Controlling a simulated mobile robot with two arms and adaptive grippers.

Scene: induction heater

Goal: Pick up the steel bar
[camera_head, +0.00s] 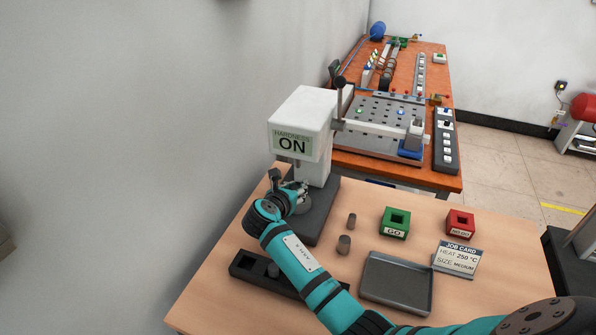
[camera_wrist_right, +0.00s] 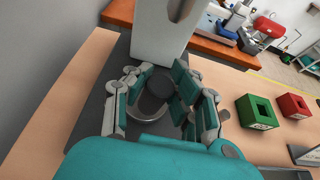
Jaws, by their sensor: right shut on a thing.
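My right gripper (camera_head: 292,192) reaches under the head of the white hardness tester (camera_head: 300,120). In the right wrist view my right gripper (camera_wrist_right: 158,92) is shut on a dark round steel bar (camera_wrist_right: 160,84), seen end-on between the fingers. The bar is above a round metal disc (camera_wrist_right: 147,113) on the tester's dark base; I cannot tell whether they touch. In the head view the fingers hide the held bar. Two other short bars stand on the table, a thinner one (camera_head: 351,221) and a thicker one (camera_head: 344,243). My left gripper is not in view.
A black holder (camera_head: 243,265) with a bar in it lies beneath my right arm. A grey tray (camera_head: 397,282), green GO block (camera_head: 395,223), red block (camera_head: 460,223) and job card (camera_head: 456,258) are to the right. An orange bench (camera_head: 440,178) stands behind.

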